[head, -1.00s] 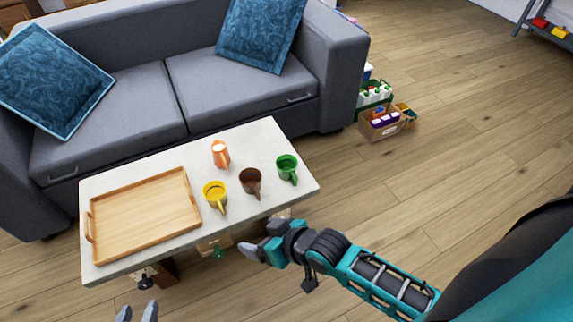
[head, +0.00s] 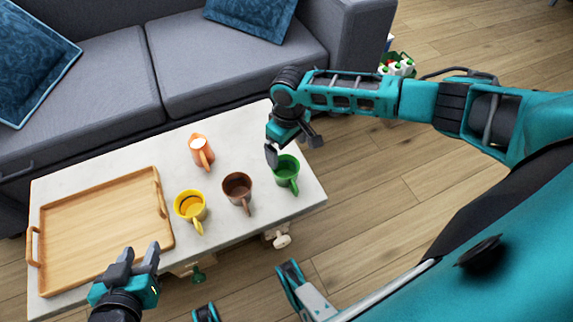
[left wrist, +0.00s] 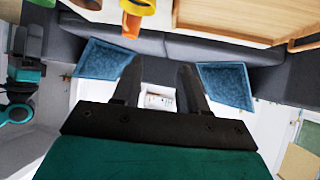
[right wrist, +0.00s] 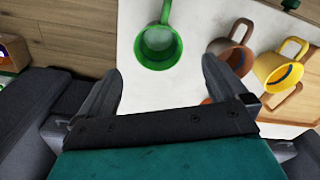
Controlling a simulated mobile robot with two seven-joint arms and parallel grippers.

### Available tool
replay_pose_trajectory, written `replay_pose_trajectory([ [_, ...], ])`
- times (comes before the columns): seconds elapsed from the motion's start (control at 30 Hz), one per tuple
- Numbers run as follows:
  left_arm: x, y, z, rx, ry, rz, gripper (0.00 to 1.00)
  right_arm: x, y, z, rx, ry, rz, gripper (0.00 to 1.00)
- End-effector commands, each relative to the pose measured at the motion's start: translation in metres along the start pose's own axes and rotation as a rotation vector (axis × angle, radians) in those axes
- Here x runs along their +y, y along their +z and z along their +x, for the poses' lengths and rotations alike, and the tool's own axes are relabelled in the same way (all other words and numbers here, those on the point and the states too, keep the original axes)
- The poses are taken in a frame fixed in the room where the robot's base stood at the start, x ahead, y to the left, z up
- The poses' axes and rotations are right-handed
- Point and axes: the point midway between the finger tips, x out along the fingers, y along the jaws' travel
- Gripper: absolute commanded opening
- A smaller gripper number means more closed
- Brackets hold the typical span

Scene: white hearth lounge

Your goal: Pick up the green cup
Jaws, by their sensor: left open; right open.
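The green cup (head: 286,174) stands upright near the right end of the white table, its handle toward the table's front edge. My right gripper (head: 293,150) is open just behind and above the cup, pointing down. In the right wrist view the green cup (right wrist: 158,46) lies ahead of the open fingertips (right wrist: 160,75), not between them, and it looks empty. My left gripper (head: 133,258) is open and empty near the table's front edge, by the tray. It also shows open in the left wrist view (left wrist: 158,75).
A brown cup (head: 237,188) stands just left of the green cup. A yellow cup (head: 189,206) and an orange cup (head: 199,150) stand further left. A wooden tray (head: 160,190) covers the table's left part. A grey sofa (head: 190,60) stands behind the table.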

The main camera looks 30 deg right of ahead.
Motion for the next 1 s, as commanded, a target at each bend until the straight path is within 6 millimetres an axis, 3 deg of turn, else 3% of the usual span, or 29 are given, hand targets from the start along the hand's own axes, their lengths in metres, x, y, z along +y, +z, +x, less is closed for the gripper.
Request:
replay_pose_trajectory([
  [0.17, 0.0, 0.006, 0.004, 0.004, 0.001, 0.001, 0.43, 0.008, 0.002, 0.013, -0.022, 0.012, 0.013, 1.0],
  [0.43, 0.0, 0.032, 0.014, -0.018, 0.005, 0.003, 0.43, 0.008, 0.002, 0.063, -0.02, 0.012, 0.013, 1.0],
  [0.77, 0.003, 0.032, 0.017, -0.014, 0.014, 0.0, 0.43, 0.006, 0.001, 0.086, -0.016, 0.011, 0.01, 1.0],
  [1.0, 0.009, 0.04, 0.029, -0.014, 0.028, -0.015, 0.43, 0.002, 0.001, 0.123, -0.017, 0.012, 0.011, 1.0],
])
